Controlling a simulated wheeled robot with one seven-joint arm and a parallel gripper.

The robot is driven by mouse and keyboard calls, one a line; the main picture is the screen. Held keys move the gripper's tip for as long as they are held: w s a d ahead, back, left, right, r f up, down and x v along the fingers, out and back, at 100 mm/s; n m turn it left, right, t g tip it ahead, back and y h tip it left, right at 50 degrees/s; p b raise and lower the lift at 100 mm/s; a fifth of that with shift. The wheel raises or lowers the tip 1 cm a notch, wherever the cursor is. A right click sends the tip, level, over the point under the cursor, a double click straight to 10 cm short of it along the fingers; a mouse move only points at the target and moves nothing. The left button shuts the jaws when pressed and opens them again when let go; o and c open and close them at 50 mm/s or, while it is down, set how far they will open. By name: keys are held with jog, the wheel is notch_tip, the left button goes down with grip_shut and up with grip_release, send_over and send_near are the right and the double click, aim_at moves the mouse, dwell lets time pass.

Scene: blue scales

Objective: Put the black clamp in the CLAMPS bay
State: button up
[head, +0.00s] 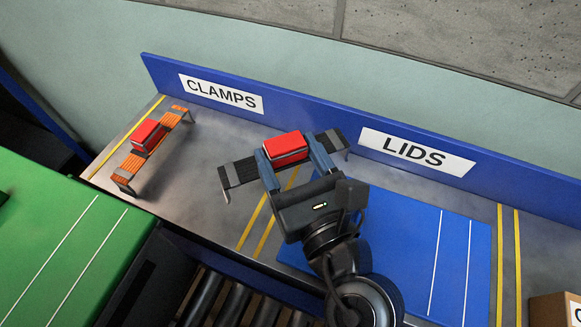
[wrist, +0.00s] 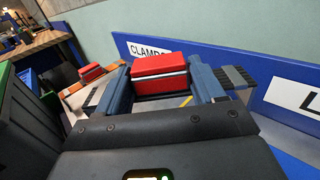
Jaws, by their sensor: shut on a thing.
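The black clamp (head: 242,172) has a dark banded bar, a red block in its middle and legs at both ends. My gripper (head: 287,149) is shut on its red block, one blue-grey finger on each side. In the wrist view the red block (wrist: 160,68) shows between the fingers, and the bar's right end (wrist: 238,77) sticks out past the right finger. The clamp spans the double yellow line between the bays; its height over the bench is hard to tell. The CLAMPS label (head: 221,94) is on the blue back wall, up and left of my gripper.
An orange clamp (head: 166,133) with a red block stands at the left of the CLAMPS bay. Grey bench (head: 200,190) is clear between it and the black clamp. The LIDS label (head: 415,152) and a blue mat (head: 410,245) are to the right. A green surface (head: 60,240) lies left.

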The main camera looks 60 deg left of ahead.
aim_at(291, 167)
jog(key=shift+f+b, duration=0.3)
jog(key=shift+f, duration=1.35)
jog(key=shift+f, duration=0.1)
jog(key=shift+f, duration=0.1)
jog(key=o, duration=1.1)
jog(key=shift+o, duration=0.2)
jog(key=shift+r, duration=0.35)
jog(key=d, duration=0.4)
jog(key=d+b, duration=0.1)
jog(key=d, duration=0.3)
jog(key=s+d, duration=0.1)
jog(key=d, duration=0.3)
jog(key=shift+f+b, duration=0.15)
jog(key=shift+b, duration=0.15)
